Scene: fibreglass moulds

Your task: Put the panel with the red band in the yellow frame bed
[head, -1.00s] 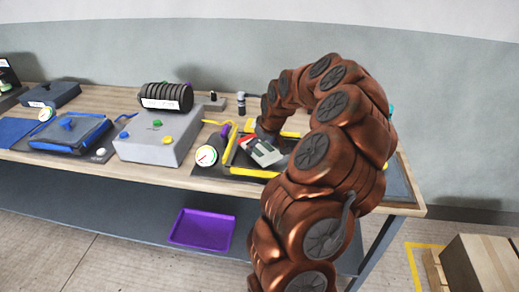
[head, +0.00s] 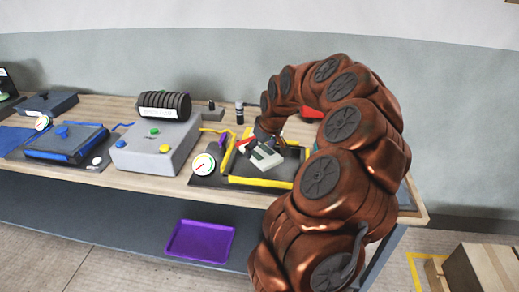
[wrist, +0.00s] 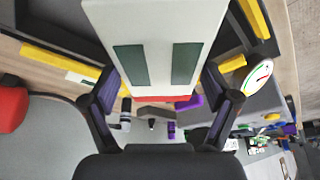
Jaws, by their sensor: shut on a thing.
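The panel (head: 265,158) is pale with two dark green strips and a red band at one end. My gripper (head: 264,136) is shut on it near the red-band end. In the wrist view the panel (wrist: 155,25) lies between my two fingers (wrist: 163,92), with the red band at its lower edge. The yellow frame bed (head: 260,182) is a dark tray with yellow edges on the bench. The panel is over the bed and looks tilted. I cannot tell whether they touch. My arm covers the bed's right side.
A gauge (head: 203,165) and a grey control box (head: 155,147) with coloured buttons stand left of the bed. A red object (head: 312,113) is behind my arm. A blue-edged mould (head: 66,142) lies farther left. A purple tray (head: 200,242) is below the bench.

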